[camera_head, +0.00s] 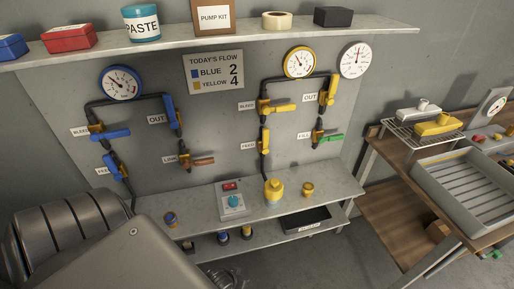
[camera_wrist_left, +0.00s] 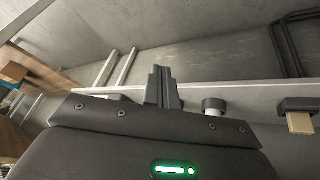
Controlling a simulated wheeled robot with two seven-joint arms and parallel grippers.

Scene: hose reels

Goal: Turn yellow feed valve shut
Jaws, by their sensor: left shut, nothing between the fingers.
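The yellow feed valve (camera_head: 265,138) is on the left pipe of the yellow circuit, beside its feed label (camera_head: 249,146). Its yellow handle stands upright, in line with the pipe. My left arm fills the lower left of the head view, well below and left of this valve; its fingertips cannot be made out clearly there. In the left wrist view my left gripper (camera_wrist_left: 164,88) is shut and empty, with its two dark fingers together. The yellow feed valve cannot be made out in that view. My right gripper is in neither view.
The yellow bleed valve (camera_head: 281,108) is just above, its handle sideways. The yellow out valve (camera_head: 329,91) and green-handled fill valve (camera_head: 328,137) are right. Below, the lower shelf (camera_head: 335,187) holds a yellow cone-shaped object (camera_head: 274,191) and a switch box (camera_head: 233,203).

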